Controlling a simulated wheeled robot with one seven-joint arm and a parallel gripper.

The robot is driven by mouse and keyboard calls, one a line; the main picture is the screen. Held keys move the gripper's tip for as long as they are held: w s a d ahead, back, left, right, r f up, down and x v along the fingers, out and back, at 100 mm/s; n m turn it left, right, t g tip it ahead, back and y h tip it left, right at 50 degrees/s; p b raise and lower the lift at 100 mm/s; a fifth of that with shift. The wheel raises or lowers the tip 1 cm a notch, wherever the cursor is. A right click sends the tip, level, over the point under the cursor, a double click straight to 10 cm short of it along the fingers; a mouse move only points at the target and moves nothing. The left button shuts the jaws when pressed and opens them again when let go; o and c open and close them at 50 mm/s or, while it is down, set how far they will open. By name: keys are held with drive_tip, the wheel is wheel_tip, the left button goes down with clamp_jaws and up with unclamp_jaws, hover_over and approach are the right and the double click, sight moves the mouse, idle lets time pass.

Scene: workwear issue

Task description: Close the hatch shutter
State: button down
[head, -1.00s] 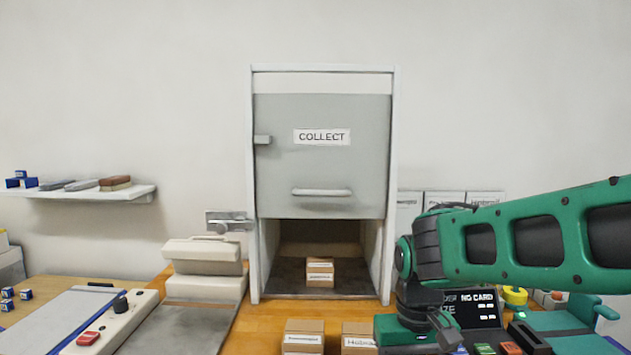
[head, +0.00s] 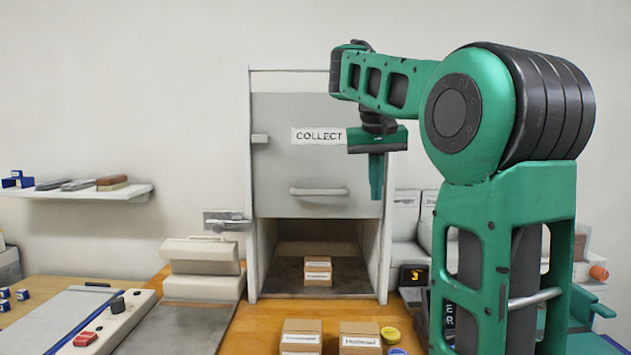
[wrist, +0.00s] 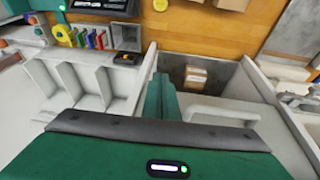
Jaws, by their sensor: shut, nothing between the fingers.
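The hatch shutter (head: 275,165) is a grey panel marked COLLECT in a white frame (head: 251,200). It covers the upper part of the frame, and the opening below it is uncovered. A pale bar handle (head: 319,192) is near its lower edge and also shows in the wrist view (wrist: 222,115). My gripper (head: 376,197) points down in front of the shutter's right side, to the right of the handle. Its fingers are shut and empty. In the wrist view the shut fingers (wrist: 160,78) stand beside the handle, apart from it.
Small cartons (head: 318,272) sit inside the hatch opening. More cartons (head: 302,335) stand on the wooden counter (head: 240,330) in front. A beige box (head: 201,255) stands left of the hatch. White bins (head: 407,225) are on the right.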

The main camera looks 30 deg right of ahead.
sight(321, 138)
drive_tip(key=w+a+r+t, duration=0.3)
drive_tip(key=w+a+r, duration=0.6)
drive_tip(key=r, duration=0.2)
drive_tip(key=shift+w+a+r+n+h, duration=0.2)
drive_tip(key=shift+a+r+n+h, duration=0.1)
drive_tip(key=shift+r+h, duration=0.1)
drive_tip(key=shift+w+d+f, duration=0.1)
drive_tip(key=shift+f, duration=0.15)
